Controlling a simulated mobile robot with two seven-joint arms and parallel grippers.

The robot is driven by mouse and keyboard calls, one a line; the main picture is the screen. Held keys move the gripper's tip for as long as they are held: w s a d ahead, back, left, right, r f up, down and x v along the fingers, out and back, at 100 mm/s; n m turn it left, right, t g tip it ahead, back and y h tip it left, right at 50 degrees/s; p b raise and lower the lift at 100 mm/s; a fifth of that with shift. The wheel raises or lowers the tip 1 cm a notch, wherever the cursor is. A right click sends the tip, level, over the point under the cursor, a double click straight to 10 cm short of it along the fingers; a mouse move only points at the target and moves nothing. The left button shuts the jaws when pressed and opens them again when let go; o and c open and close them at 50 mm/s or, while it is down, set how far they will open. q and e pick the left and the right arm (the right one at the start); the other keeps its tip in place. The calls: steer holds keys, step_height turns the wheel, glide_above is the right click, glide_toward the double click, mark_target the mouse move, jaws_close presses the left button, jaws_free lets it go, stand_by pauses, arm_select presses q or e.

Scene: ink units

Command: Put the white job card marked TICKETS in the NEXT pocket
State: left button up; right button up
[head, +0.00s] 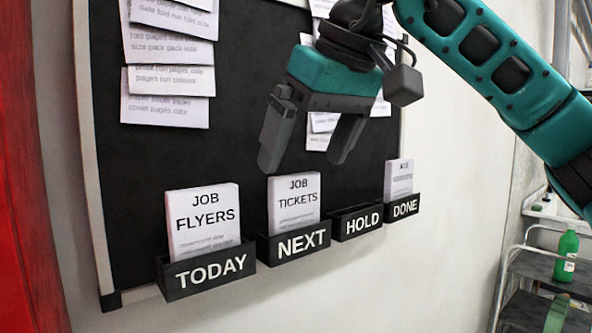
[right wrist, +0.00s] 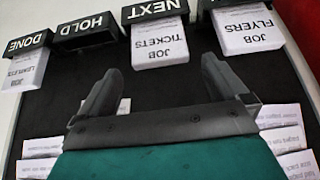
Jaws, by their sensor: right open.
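The white TICKETS job card (head: 294,203) stands upright in the NEXT pocket (head: 294,245), its lower part hidden behind the pocket front. It also shows, upside down, in the right wrist view (right wrist: 159,45), in the NEXT pocket (right wrist: 155,11). My right gripper (head: 307,160) is open and empty, in front of the board above the NEXT and HOLD pockets. Its fingers (right wrist: 155,78) are apart from the card, with nothing between them. My left gripper is in neither view.
The TODAY pocket (head: 205,272) holds a FLYERS card (head: 202,222). The HOLD pocket (head: 356,224) looks empty. The DONE pocket (head: 402,208) holds a card (head: 398,178). Paper sheets hang on the black board (head: 150,155). A shelf cart with a green bottle (head: 567,256) stands at right.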

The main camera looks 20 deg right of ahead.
steer(key=shift+p+v, duration=0.4)
steer(key=shift+v, duration=1.9)
